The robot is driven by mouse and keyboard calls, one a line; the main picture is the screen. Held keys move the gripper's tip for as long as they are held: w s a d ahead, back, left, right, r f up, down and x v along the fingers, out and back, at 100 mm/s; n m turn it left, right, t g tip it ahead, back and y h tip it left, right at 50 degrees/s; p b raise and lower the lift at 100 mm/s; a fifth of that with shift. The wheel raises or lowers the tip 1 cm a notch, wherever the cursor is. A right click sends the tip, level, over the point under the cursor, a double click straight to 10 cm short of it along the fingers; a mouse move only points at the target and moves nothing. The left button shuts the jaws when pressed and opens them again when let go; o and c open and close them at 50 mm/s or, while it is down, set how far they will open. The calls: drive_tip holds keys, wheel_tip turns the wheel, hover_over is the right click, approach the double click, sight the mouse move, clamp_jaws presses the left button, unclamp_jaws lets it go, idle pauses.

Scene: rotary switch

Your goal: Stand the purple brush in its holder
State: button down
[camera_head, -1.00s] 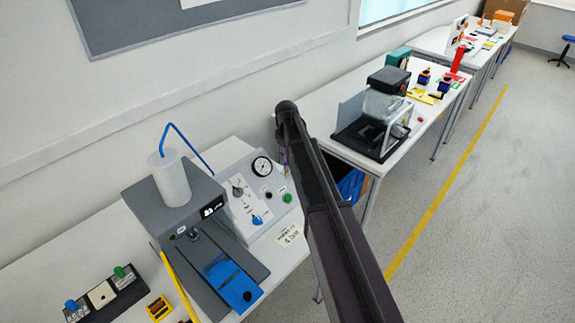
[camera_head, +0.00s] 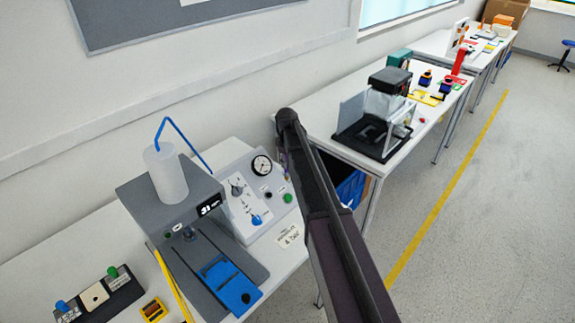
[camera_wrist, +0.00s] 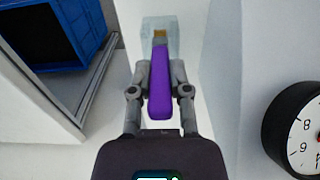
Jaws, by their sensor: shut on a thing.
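The purple brush (camera_wrist: 160,85) is between the two fingers of my gripper (camera_wrist: 161,72), which is shut on its handle. The brush's narrow far end, with a yellowish part, points toward the top of the wrist view. A pale, translucent container (camera_wrist: 175,36), which looks like the holder, surrounds that end in the picture. I cannot tell whether the end is inside it or in front of it. In the head view my arm hides most of the gripper, brush and holder.
A round gauge (camera_wrist: 300,135) is close on the right in the wrist view. It sits on a sloped grey panel (camera_head: 240,203) in the head view. A blue crate (camera_head: 350,187) is beneath the farther table. A grey machine (camera_head: 160,200) stands left.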

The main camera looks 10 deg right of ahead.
drive_tip(key=shift+f, duration=0.15)
drive_tip(key=c, duration=0.6)
unclamp_jaws()
wheel_tip(320, 180, up, 12)
drive_tip(key=p, duration=1.2)
drive_tip(key=shift+r, duration=0.2)
idle(0.4)
drive_tip(key=s+m, duration=0.2)
drive_tip(key=s, duration=0.7)
drive_tip(key=s+m, duration=0.2)
drive_tip(key=s, duration=0.8)
drive_tip(key=s+m, duration=0.3)
drive_tip(key=s, duration=0.7)
drive_tip(key=shift+s+d, duration=0.1)
drive_tip(key=shift+d, duration=0.05)
